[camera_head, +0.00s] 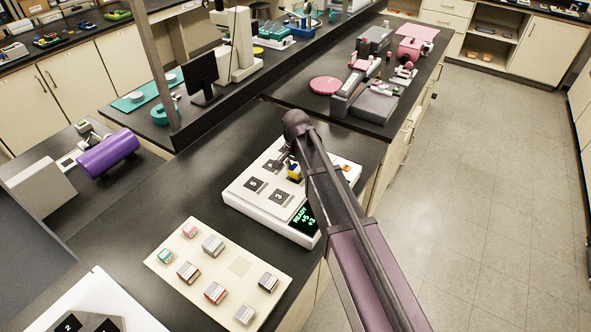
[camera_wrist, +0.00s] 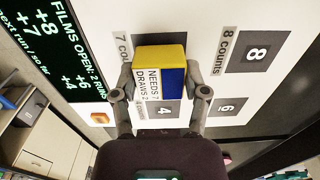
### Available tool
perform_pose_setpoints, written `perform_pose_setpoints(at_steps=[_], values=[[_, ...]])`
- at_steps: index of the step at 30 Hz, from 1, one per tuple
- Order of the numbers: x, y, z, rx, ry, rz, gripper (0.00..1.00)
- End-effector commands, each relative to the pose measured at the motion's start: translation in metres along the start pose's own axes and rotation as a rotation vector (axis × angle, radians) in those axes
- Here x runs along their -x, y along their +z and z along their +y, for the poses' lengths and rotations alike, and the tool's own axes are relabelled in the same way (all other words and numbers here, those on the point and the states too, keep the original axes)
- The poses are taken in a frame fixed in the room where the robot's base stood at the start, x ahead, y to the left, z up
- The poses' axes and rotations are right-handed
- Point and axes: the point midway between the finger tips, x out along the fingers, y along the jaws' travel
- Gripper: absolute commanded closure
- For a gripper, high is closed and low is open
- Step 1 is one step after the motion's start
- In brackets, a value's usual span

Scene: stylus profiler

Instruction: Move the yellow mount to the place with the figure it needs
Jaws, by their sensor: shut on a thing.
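The yellow mount (camera_wrist: 160,55) is a small block with a yellow top, a blue side and a white label reading "NEEDS 7 DRAWS 2". My gripper (camera_wrist: 160,92) is shut on it, one finger at each side. The mount also shows in the head view (camera_head: 294,172), partly behind my arm. It lies over the white panel (camera_wrist: 205,50), just right of a label starting "7 c", and hides what is there. I cannot tell whether it touches the panel.
The panel's screen (camera_wrist: 38,40) reads "FILMS OPEN: 2 RUNS", with +8, +7 and +6, +4 below. An orange button (camera_wrist: 100,118) is beside it. A cream tray (camera_head: 239,266) with several small blocks lies on the black bench, in front of the white instrument (camera_head: 238,193).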

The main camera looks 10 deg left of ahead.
Motion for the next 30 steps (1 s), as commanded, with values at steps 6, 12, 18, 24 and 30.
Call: perform_pose_setpoints(at_steps=[6,12,18,24,30], values=[[-0.003,0.001,-0.001,0.001,0.0,0.0,1.0],[-0.007,0.001,-0.001,0.001,0.0,0.0,1.0],[-0.01,0.001,-0.001,0.001,0.0,0.0,1.0],[-0.01,0.001,-0.001,0.001,0.0,0.0,1.0],[-0.01,0.001,-0.001,0.001,0.0,0.0,0.06]])
